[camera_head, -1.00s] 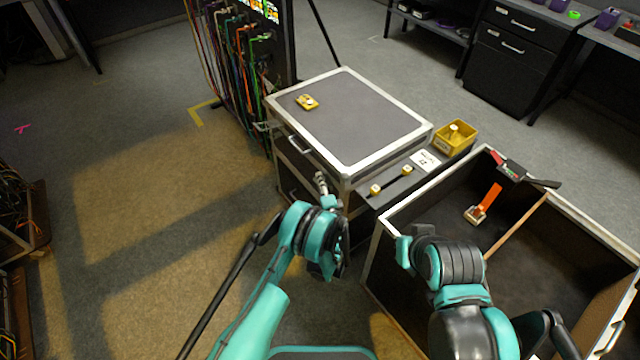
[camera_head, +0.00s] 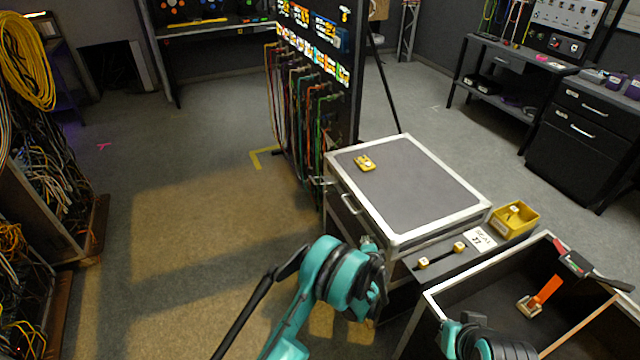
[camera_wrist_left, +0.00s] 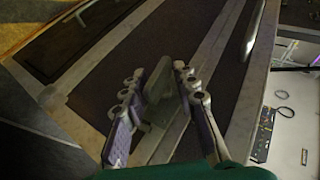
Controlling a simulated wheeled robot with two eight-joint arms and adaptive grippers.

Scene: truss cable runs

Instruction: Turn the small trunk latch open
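The small trunk is a grey-topped case (camera_head: 420,181) with silver edges, standing in the middle of the head view. My left gripper is at its near front corner, mostly hidden behind my own wrist in the head view. In the left wrist view my left gripper (camera_wrist_left: 158,70) shows two jointed fingers standing apart. A flat grey-green piece (camera_wrist_left: 155,108) shows between them, in front of a dark panel with pale metal edging; whether the fingers touch it cannot be told. I cannot make out the latch for certain. My right gripper's fingers are out of view; only my right arm shows.
A yellow block (camera_head: 365,163) lies on the case top. A yellow bin (camera_head: 515,219) and a black bar with yellow ends (camera_head: 441,256) are to the right. An open trunk (camera_head: 505,268) stands at the lower right.

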